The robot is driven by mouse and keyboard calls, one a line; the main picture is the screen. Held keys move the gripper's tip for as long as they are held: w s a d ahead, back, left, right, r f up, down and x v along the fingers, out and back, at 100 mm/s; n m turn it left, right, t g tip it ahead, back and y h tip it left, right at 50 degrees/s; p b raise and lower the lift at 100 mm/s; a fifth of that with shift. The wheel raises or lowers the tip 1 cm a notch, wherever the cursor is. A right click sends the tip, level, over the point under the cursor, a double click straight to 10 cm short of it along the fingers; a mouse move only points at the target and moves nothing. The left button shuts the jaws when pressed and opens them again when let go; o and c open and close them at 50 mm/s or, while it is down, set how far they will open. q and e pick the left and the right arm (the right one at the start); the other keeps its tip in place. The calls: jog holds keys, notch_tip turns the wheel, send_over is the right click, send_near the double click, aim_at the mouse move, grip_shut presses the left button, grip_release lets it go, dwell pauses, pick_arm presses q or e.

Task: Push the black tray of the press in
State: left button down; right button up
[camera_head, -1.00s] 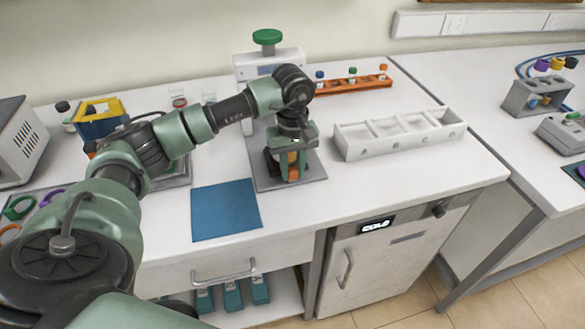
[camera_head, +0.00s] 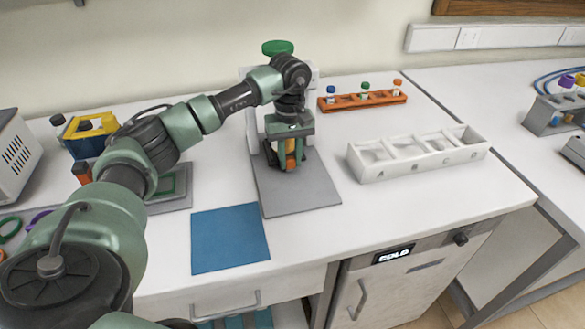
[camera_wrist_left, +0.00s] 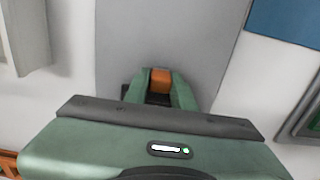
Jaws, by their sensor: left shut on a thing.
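The press stands at the back of the bench with a green knob (camera_head: 277,47) on top and a grey base plate (camera_head: 300,197). My left gripper (camera_head: 288,163) points down over the back part of this plate. Its fingers are shut on an orange block (camera_head: 291,163), which looks like the handle of the black tray. In the left wrist view the orange block (camera_wrist_left: 160,80) sits between the fingertips. Only a dark edge of the black tray (camera_wrist_left: 128,92) shows there; the gripper hides the rest. My right gripper is not in view.
A blue mat (camera_head: 229,240) lies left of the plate. A white compartment rack (camera_head: 365,170) stands to the right, and an orange vial rack (camera_head: 362,101) behind it. A yellow and blue holder (camera_head: 88,135) is at left. The front of the base plate is bare.

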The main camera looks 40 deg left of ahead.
pick_arm(q)
jog(key=c, duration=1.2)
grip_release()
jog(key=shift+s+d+r, duration=0.1)
jog(key=shift+o, duration=0.2)
jog(key=shift+r, duration=0.1)
notch_tip(320, 180, up, 8)
jog(key=shift+f+b, duration=0.2)
jog(key=shift+b, duration=0.35)
